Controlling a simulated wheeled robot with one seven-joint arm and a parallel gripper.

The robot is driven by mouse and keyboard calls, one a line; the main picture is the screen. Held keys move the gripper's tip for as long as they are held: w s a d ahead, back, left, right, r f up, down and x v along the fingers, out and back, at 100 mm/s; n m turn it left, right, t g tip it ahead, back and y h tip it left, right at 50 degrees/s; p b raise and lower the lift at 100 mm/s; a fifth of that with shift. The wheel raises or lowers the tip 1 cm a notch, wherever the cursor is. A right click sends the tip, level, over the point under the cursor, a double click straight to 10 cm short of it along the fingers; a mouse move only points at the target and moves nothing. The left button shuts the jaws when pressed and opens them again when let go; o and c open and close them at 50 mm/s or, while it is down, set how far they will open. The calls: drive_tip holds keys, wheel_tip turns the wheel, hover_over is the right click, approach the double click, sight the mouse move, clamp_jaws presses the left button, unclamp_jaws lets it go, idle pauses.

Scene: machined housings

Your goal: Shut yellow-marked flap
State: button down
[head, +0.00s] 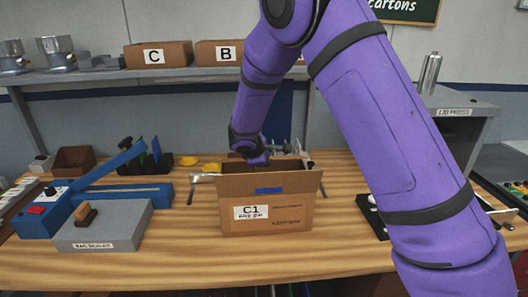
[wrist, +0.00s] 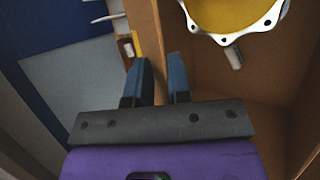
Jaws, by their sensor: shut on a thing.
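The open carton C1 (head: 265,213) stands on the bench with a blue strip on its front. My gripper (head: 258,163) is at its far side, its fingertips hidden in the head view. In the wrist view my gripper (wrist: 158,78) has its two dark blue fingers on either side of an upright cardboard panel (wrist: 146,20), shut on it. A small yellow strip (wrist: 138,44) shows beside this panel; I cannot tell whether it is on it. A housing with a yellow face and white scalloped flange (wrist: 236,12) lies inside the carton, right of the fingers.
A bag sealer (head: 105,226) with a raised blue lever stands left of the carton. Cartons C (head: 158,55) and B (head: 218,53) sit on the shelf behind. A lid press (head: 455,125) is at the right. Bare bench lies between sealer and carton.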

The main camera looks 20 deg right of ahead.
drive_tip(key=shift+s+f, duration=0.25)
drive_tip(key=shift+f, duration=0.45)
drive_tip(key=shift+s+f, duration=0.2)
drive_tip(key=shift+f, duration=0.45)
drive_tip(key=shift+s+f, duration=0.25)
drive_tip(key=shift+f, duration=0.45)
drive_tip(key=shift+s+f, duration=0.1)
drive_tip(key=shift+f, duration=0.1)
drive_tip(key=c, duration=1.2)
unclamp_jaws()
drive_tip(key=shift+a, duration=0.1)
drive_tip(key=v, duration=1.1)
drive_tip(key=shift+r, duration=0.2)
